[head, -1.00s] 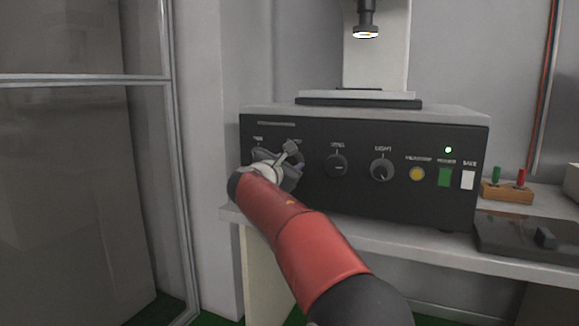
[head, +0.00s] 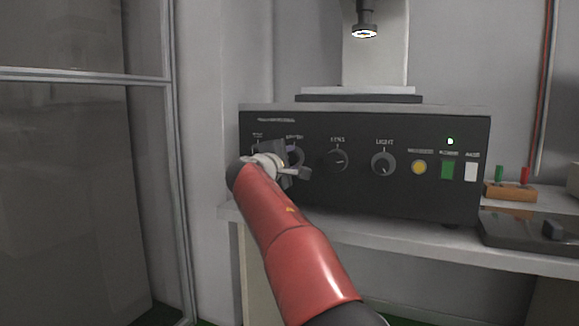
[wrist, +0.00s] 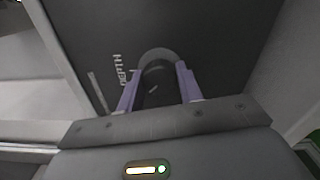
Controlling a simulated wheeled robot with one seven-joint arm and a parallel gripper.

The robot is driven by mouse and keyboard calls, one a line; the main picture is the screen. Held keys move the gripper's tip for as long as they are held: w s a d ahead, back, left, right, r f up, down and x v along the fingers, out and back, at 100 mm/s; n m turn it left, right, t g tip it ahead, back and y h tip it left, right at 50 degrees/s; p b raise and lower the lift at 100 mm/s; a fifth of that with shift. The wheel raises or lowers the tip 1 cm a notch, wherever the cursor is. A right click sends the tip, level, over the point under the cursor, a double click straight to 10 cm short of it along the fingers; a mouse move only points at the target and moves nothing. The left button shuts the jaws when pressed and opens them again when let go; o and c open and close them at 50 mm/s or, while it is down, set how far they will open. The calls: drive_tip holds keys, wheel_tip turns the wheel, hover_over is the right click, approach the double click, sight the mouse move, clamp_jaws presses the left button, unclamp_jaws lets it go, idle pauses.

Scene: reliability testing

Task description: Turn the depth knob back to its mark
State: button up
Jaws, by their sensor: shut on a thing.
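The depth knob (wrist: 156,80) is a dark round knob on the black front panel, with the word DEPTH printed beside it in the wrist view. A short light line shows on its face. My gripper (wrist: 158,92) is shut on the knob, one purple-grey finger on each side. In the head view my gripper (head: 290,162) is at the left part of the panel, its jaws rolled over. There the depth knob (head: 296,154) is mostly hidden behind the gripper.
The black control box (head: 400,200) also carries a second knob (head: 335,160), a light knob (head: 383,163), a yellow button (head: 419,167), a green switch (head: 447,169) and a white switch (head: 471,171). A glass-fronted cabinet (head: 85,150) stands at the left. A wooden block (head: 510,191) sits on the bench at the right.

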drive_tip(key=m+b, duration=0.1)
drive_tip(key=m, duration=0.3)
drive_tip(key=shift+f+m+b, duration=0.2)
drive_tip(key=shift+m+b, duration=0.1)
drive_tip(key=shift+b, duration=0.1)
drive_tip(key=shift+m+b, duration=0.65)
drive_tip(key=shift+m, duration=1.35)
drive_tip(key=o, duration=1)
drive_tip(key=shift+r, duration=0.1)
drive_tip(key=shift+s, duration=0.1)
drive_tip(key=b+v, duration=0.2)
drive_tip(key=v, duration=0.5)
drive_tip(key=shift+s+a+b, duration=0.15)
drive_tip(key=shift+s+b, duration=0.15)
